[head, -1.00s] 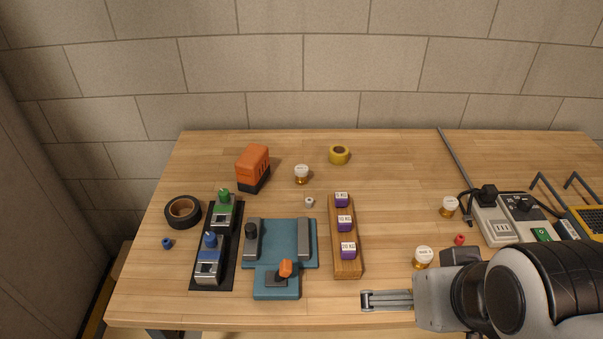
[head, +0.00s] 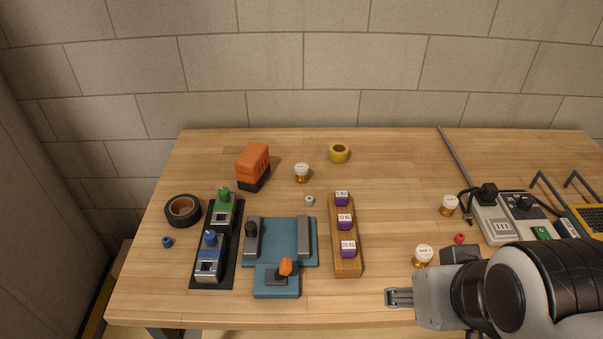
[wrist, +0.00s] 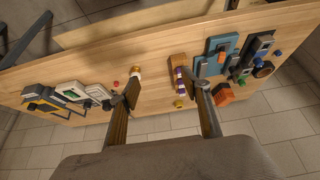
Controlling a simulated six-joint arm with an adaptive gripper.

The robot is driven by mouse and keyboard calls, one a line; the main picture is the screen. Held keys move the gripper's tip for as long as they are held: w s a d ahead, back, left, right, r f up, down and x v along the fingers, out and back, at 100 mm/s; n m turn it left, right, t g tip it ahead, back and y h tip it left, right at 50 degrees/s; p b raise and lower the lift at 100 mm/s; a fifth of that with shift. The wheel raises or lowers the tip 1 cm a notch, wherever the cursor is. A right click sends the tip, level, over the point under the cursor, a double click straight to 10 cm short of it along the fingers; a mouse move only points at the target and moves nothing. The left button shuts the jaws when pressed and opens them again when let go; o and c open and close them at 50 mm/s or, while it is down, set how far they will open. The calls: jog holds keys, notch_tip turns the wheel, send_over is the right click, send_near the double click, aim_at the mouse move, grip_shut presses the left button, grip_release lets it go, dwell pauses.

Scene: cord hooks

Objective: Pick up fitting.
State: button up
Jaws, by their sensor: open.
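Small ring-like pieces that could be fittings lie apart on the table: a red one (head: 459,239) at the right, a pale one (head: 309,201) near the middle and a blue one (head: 167,242) at the far left. The red one also shows in the wrist view (wrist: 116,84), just beyond the left finger. My gripper (head: 399,297) is over the front edge of the table, left of my forearm. In the wrist view, its fingers (wrist: 163,92) are spread wide with nothing held between them.
Amber bottles with white caps stand near the red piece, one close to my gripper (head: 422,256). A wooden block with purple weights (head: 345,266) lies left of my gripper. The back centre-right is clear.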

jog(key=shift+w, duration=0.1)
jog(key=w+d+n+g+h, duration=0.1)
jog(key=w+d+n+h, duration=0.5)
jog(key=w, duration=0.5)
jog(key=w+f+n+t+h, duration=0.25)
jog(key=w+n, duration=0.65)
jog(key=w, duration=0.6)
jog(key=n+t+y, duration=0.5)
jog(key=n+t, duration=0.1)
jog(key=n, duration=1.2)
send_near(300, 175)
jog(key=x, duration=0.4)
